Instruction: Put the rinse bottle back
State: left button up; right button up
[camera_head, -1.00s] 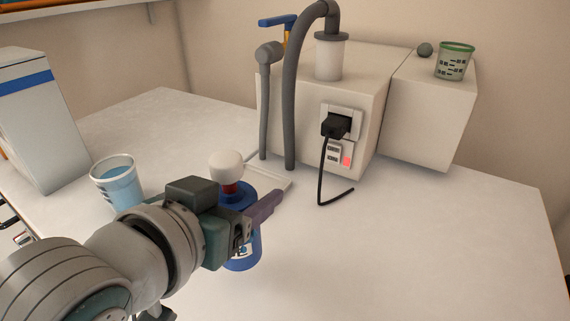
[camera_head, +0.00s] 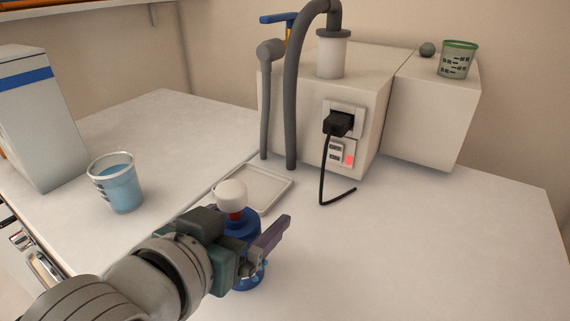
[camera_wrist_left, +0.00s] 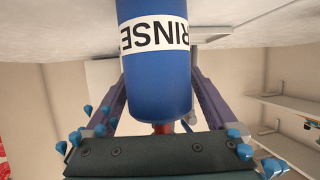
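The rinse bottle (camera_head: 243,222) is blue with a red neck and a white rounded top. It stands roughly upright in the head view, in front of the shallow tray. My left gripper (camera_head: 262,240) is around its body, one purple finger showing on its right side. In the left wrist view the blue bottle (camera_wrist_left: 157,75), with its RINSE label upside down, fills the space between the two fingers (camera_wrist_left: 160,105). Its lower part is largely hidden by the gripper in the head view; I cannot tell whether its base touches the table. My right gripper is not in view.
A shallow light tray (camera_head: 268,188) lies behind the bottle. A cup of blue liquid (camera_head: 116,184) stands left. A pale machine (camera_head: 370,90) with hose and black cable (camera_head: 323,185) stands behind. Small blue droplets (camera_wrist_left: 237,134) show around the gripper. The table's right front is clear.

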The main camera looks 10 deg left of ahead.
pick_arm(q)
jog(key=shift+o, duration=0.5)
jog(key=shift+s+r, duration=0.25)
jog(key=shift+r, duration=0.05)
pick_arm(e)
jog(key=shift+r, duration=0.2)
pick_arm(q)
jog(key=s+a+r+g+y+p, duration=0.1)
jog(key=s+a+g, duration=0.2)
jog(key=s, duration=0.8)
jog(key=s+a+g+y+p, duration=0.1)
jog(key=s+a+g, duration=0.3)
jog(key=s, duration=0.7)
jog(key=g, duration=0.2)
jog(key=shift+a+r+g+p, duration=0.15)
jog(key=shift+r+g+p, duration=0.15)
jog(key=shift+r+g, duration=0.1)
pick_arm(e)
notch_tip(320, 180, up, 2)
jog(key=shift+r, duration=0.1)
